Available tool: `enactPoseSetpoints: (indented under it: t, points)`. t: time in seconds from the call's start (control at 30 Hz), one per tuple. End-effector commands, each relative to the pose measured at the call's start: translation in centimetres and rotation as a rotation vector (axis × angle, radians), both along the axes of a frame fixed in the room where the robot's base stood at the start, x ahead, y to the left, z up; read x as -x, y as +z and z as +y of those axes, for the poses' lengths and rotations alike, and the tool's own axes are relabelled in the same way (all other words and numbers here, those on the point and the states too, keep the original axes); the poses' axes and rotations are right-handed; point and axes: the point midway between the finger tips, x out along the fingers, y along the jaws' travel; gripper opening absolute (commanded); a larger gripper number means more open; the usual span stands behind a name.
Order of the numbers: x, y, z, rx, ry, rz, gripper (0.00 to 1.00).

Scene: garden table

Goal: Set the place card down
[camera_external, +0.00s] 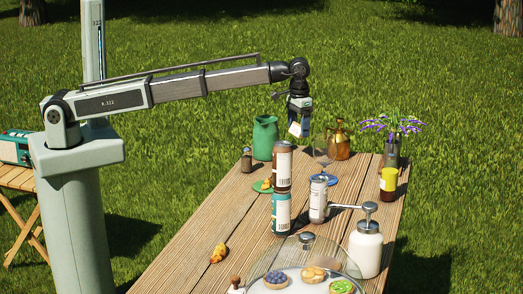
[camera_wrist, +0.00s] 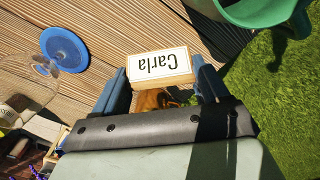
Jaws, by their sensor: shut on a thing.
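The place card (camera_wrist: 160,65) is a small white block that reads "Carla", upside down in the wrist view. My gripper (camera_wrist: 158,80) is shut on it, with one blue finger on each side. In the external view, my gripper (camera_external: 299,118) hangs over the far part of the wooden table (camera_external: 205,215), and the place card (camera_external: 295,129) shows white below it. The card is held above the table; its exact height is hard to tell.
A green jug (camera_external: 265,138), stacked cans (camera_external: 282,190), a grey can (camera_external: 318,200) and a copper sprayer (camera_external: 339,143) stand around the spot. A blue coaster (camera_wrist: 65,49) lies on the planks. A glass dome (camera_external: 305,262) and white pump bottle (camera_external: 366,245) stand nearer. The table's left front is mostly clear.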

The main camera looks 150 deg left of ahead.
Motion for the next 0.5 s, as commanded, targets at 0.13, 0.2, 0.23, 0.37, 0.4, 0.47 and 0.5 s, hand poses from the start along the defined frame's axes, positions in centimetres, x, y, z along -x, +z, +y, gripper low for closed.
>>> enactPoseSetpoints:
  t: [0.13, 0.2, 0.23, 0.37, 0.4, 0.47, 0.5]
  points:
    - [0.0, -2.1, -0.1, 0.003, 0.0, 0.001, 0.44]
    - [0.0, -3.3, -0.1, 0.002, 0.0, 0.001, 0.44]
    - [0.0, -3.9, -0.1, 0.002, -0.001, 0.001, 0.44]
    - [0.0, -5.3, -0.1, 0.001, -0.001, 0.001, 0.44]
    - [0.0, -5.6, -0.1, 0.001, -0.001, 0.0, 0.44]
    - [0.0, -6.0, -0.1, 0.001, -0.001, 0.0, 0.44]
    - [0.0, -6.3, -0.1, 0.001, -0.001, 0.001, 0.44]
